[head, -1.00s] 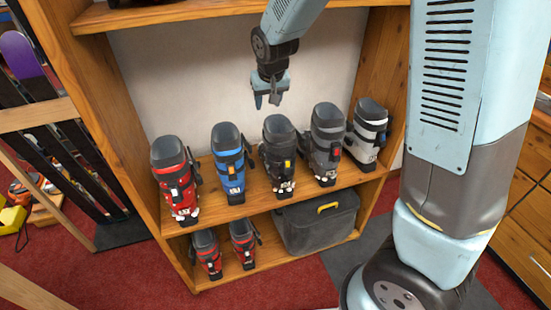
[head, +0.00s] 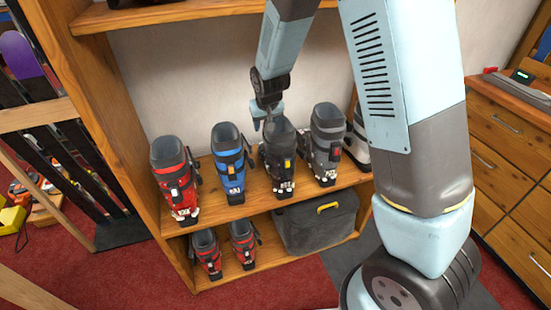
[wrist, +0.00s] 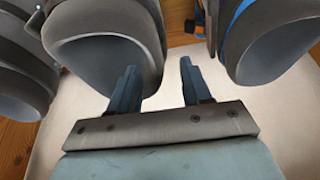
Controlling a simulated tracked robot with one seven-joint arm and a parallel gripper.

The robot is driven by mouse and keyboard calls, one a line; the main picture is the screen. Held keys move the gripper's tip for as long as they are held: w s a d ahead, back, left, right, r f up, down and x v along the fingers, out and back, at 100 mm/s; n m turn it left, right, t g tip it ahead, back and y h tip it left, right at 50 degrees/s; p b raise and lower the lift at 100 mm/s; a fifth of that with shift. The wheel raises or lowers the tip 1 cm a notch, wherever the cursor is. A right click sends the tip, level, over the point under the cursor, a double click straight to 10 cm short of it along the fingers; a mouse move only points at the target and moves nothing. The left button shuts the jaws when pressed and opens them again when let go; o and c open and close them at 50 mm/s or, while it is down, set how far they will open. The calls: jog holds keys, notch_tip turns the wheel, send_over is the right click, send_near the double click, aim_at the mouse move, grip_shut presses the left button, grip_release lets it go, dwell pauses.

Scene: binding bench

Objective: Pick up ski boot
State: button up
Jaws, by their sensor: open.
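Several ski boots stand upright in a row on the wooden shelf. In the head view they are red (head: 177,180), blue (head: 229,165), black with a yellow tab (head: 279,160), and grey (head: 326,145), with a grey-and-white one (head: 358,140) partly hidden behind my arm. My gripper (head: 264,122) is open and empty, close to the top of the black boot. In the wrist view my gripper fingers (wrist: 158,82) point between two cuffs. The left finger overlaps the rim of the middle boot (wrist: 105,40); contact cannot be told. The blue-striped boot (wrist: 268,45) is at the right.
Two smaller red boots (head: 207,252) and a dark grey box (head: 315,228) with a yellow handle are on the lower level. The shelf's left side panel (head: 105,120) and upper board (head: 150,14) bound the space. A wooden drawer cabinet (head: 510,160) stands at the right.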

jog(key=shift+x, duration=0.75)
grip_shut()
dwell(0.9)
